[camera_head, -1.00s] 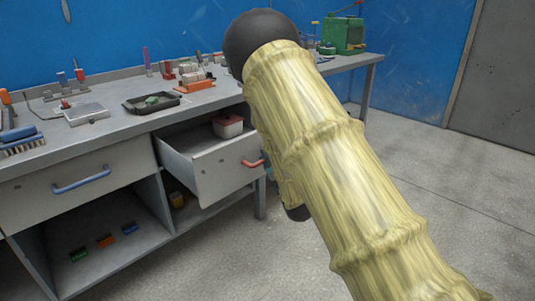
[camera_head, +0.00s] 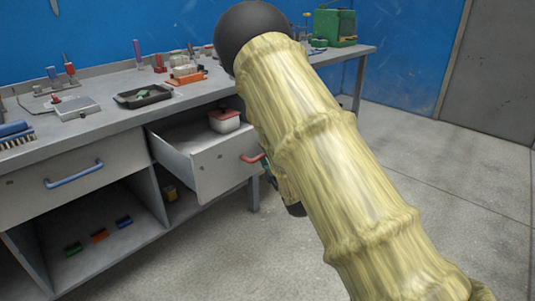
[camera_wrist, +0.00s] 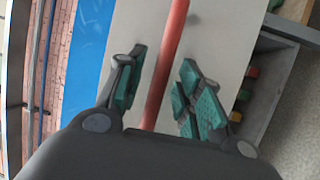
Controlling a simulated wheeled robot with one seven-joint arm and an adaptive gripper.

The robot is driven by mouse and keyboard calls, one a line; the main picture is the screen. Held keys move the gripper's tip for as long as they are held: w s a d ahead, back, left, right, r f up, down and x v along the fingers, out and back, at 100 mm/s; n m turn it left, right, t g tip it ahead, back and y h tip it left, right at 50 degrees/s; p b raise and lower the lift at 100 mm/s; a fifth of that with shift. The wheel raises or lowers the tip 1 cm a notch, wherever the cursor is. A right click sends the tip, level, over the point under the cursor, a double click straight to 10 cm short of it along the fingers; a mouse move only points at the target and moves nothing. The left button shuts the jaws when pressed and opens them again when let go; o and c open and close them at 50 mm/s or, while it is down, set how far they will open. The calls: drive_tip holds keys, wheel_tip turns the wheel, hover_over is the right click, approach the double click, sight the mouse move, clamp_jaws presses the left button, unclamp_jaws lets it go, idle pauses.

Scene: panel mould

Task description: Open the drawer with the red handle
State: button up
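The drawer (camera_head: 222,170) with the red handle (camera_head: 252,157) stands pulled out from the bench in the head view. A white box with a red lid (camera_head: 225,120) sits inside it. In the wrist view the red handle (camera_wrist: 163,70) runs lengthwise between the two green-padded fingers of my gripper (camera_wrist: 163,62). The fingers stand apart on either side of the handle, with a visible gap on both sides. In the head view my gripper is mostly hidden behind my arm, by the right end of the handle.
A closed drawer with a blue handle (camera_head: 74,174) is to the left. Below it an open shelf holds several small coloured blocks. The bench top (camera_head: 100,125) carries a black tray (camera_head: 143,96), a scale (camera_head: 72,108) and tools. The floor to the right is clear.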

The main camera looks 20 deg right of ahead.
drive_tip(key=s+f, duration=0.2)
drive_tip(key=s, duration=1)
drive_tip(key=shift+d, duration=0.2)
drive_tip(key=shift+f, duration=0.15)
drive_tip(key=s+a+f+m+g+h, duration=0.1)
drive_tip(key=s+f+m+g, duration=0.4)
drive_tip(key=f, duration=0.7)
drive_tip(key=s+f+m+g+h, duration=0.1)
drive_tip(key=s+f+m+g, duration=0.4)
drive_tip(key=f, duration=0.7)
drive_tip(key=s+a+f+m+g+y, duration=0.1)
drive_tip(key=s+a+f+m+g, duration=0.3)
drive_tip(key=s, duration=0.6)
drive_tip(key=s+a+f+m+g, duration=0.1)
drive_tip(key=s+a+f+g, duration=0.15)
drive_tip(key=s+f, duration=0.55)
drive_tip(key=s+a+f+m+g+y, duration=0.1)
drive_tip(key=s+a+f+m+g, duration=0.2)
drive_tip(key=s, duration=0.9)
wheel_tip(320, 180, up, 25)
drive_tip(key=p, duration=2.5)
drive_tip(key=shift+s+d+h+p, duration=0.3)
drive_tip(key=shift+s, duration=0.05)
